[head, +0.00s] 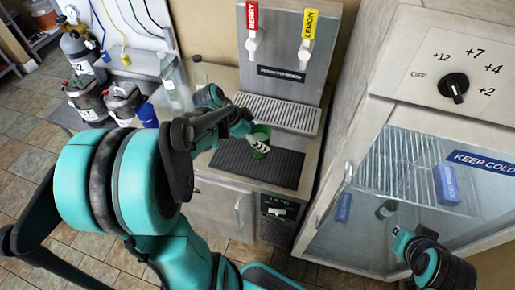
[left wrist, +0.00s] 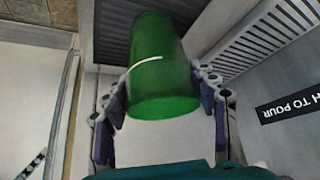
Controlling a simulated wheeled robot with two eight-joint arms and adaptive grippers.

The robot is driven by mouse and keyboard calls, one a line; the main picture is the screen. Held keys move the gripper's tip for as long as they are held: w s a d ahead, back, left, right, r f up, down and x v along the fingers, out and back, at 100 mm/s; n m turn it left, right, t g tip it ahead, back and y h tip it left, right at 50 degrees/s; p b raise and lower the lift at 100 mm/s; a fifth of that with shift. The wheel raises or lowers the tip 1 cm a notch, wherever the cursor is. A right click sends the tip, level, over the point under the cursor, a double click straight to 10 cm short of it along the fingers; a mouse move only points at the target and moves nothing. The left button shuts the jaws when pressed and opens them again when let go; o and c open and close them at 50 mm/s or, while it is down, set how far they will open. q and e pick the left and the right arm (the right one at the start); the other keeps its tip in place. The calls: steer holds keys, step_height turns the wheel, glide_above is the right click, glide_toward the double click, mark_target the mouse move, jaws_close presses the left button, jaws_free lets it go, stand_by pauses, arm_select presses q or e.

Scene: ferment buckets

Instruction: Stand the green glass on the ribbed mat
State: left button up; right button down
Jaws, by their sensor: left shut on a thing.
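The green glass (head: 261,131) is in my left gripper (head: 255,142), which is shut on it. In the left wrist view the glass (left wrist: 163,70) sits between the two fingers and has a pale curved line on its side. In the head view, glass and gripper overlap the back part of the dark ribbed mat (head: 279,167), which lies on the counter in front of the drip tray. I cannot tell whether the glass touches the mat. My right arm shows at the lower right; its gripper (head: 403,242) is too unclear to read.
The drip tray grille (head: 278,113) lies behind the mat, under the dispenser (head: 283,60) with its BERRY and LEMON taps. A glass-fronted cooler (head: 410,185) stands at the right. Bottles (head: 172,80) and dark lidded buckets (head: 125,101) stand at the left.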

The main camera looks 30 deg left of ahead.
arm_select(q)
steer(key=shift+a+f, duration=0.15)
steer(key=shift+a, duration=0.2)
steer(key=shift+f, duration=0.2)
step_height(320, 180, down, 4)
steer(key=shift+r+b, duration=0.25)
steer(key=shift+b, duration=0.7)
steer(key=shift+w+f, duration=0.1)
steer(key=shift+f, duration=0.2)
steer(key=o, duration=1.7)
steer(key=shift+r, duration=0.1)
